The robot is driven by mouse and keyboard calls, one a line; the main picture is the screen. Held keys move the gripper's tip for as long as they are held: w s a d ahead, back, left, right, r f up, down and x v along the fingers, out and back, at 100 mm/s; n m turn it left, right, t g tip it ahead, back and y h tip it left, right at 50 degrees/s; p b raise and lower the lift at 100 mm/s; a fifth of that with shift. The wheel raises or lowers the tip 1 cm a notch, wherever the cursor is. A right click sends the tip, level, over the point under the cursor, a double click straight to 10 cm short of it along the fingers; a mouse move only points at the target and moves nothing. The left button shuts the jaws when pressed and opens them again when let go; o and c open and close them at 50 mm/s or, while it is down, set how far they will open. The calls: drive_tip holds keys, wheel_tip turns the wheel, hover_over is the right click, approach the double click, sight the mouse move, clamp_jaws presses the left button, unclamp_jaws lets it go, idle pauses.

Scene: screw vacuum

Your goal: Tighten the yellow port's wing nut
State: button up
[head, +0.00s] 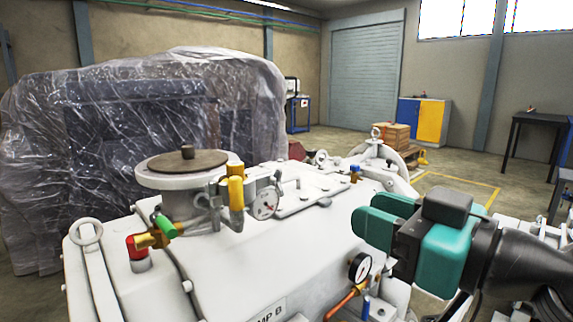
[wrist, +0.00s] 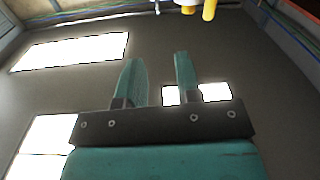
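The yellow port (head: 236,196) is an upright yellow fitting on the white pump housing, just right of the round flange in the head view. A yellow piece, probably the same fitting, shows at the top edge of the wrist view (wrist: 209,9). I cannot make out the wing nut's shape. My gripper (head: 367,214) is teal, to the right of the port and well apart from it, over the right part of the housing. In the wrist view its two fingers (wrist: 157,62) stand apart with nothing between them; it is open and empty.
Green (head: 165,226) and red (head: 136,247) fittings sit at left. Another gauge (head: 360,267) stands below my gripper. A plastic-wrapped machine (head: 150,110) fills the back left.

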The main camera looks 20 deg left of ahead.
sight(282, 179)
drive_tip(key=p+x, duration=0.4)
drive_tip(key=p, duration=0.1)
drive_tip(key=p+x, duration=0.9)
drive_tip(key=p, duration=0.1)
drive_tip(key=shift+w+a+r, duration=0.2)
drive_tip(key=shift+w+r, duration=0.1)
drive_tip(key=shift+w+a+f+p, duration=0.2)
drive_tip(key=shift+w+a+p, duration=0.05)
drive_tip(key=shift+a+p, duration=0.25)
drive_tip(key=shift+w+a+f+p, duration=0.15)
drive_tip(key=shift+w+a+p, duration=0.15)
drive_tip(key=shift+p, duration=0.25)
drive_tip(key=shift+c, duration=0.5)
clamp_jaws()
